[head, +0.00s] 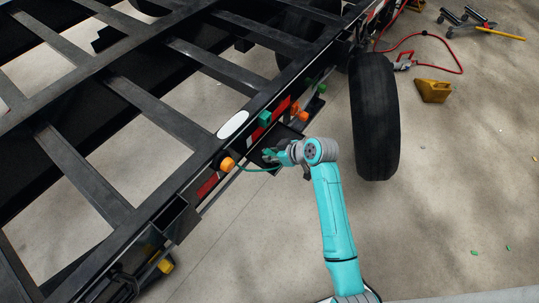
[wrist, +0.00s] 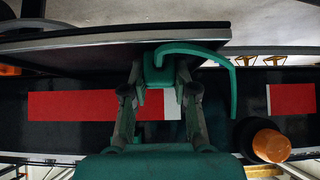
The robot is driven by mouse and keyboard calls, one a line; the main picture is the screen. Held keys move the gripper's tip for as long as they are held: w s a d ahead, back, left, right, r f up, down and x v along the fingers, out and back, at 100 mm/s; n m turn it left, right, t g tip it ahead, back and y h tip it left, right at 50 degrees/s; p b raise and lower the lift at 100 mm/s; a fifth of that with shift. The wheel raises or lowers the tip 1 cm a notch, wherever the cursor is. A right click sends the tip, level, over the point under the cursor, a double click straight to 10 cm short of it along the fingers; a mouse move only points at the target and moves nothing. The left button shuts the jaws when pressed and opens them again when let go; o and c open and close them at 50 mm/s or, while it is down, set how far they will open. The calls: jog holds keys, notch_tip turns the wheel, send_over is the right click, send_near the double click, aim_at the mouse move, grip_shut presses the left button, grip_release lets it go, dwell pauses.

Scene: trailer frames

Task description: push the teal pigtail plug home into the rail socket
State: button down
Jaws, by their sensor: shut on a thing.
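My gripper (head: 271,155) is at the side rail (head: 205,160) of the trailer frame, just right of an orange lamp. In the wrist view its two fingers are shut on the teal plug (wrist: 158,72), a small block between the fingertips. The teal pigtail cable (wrist: 222,58) leaves the plug, arches right and hangs down beside the orange lamp. The plug's front is against or near a dark plate with a pale edge. I cannot make out the socket's opening or tell whether they touch.
Orange lamps (head: 227,164) and teal blocks (head: 264,118) line the rail. A dark plate (wrist: 80,46) crosses the wrist view close to the plug. A black tyre (head: 375,115) stands right of my arm. A yellow chock (head: 433,91) and red hose lie beyond; the right floor is mostly clear.

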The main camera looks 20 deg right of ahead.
jog(key=shift+r, duration=1.5)
jog(key=d+r, duration=0.6)
jog(key=r, duration=0.1)
jog(key=shift+w+a, duration=0.6)
jog(key=shift+w, duration=0.35)
jog(key=shift+w+a, duration=0.55)
jog(key=shift+w, duration=0.35)
jog(key=shift+w+a, duration=0.4)
jog(key=shift+w, duration=0.1)
jog(key=c, duration=0.8)
grip_release()
jog(key=v, duration=1.2)
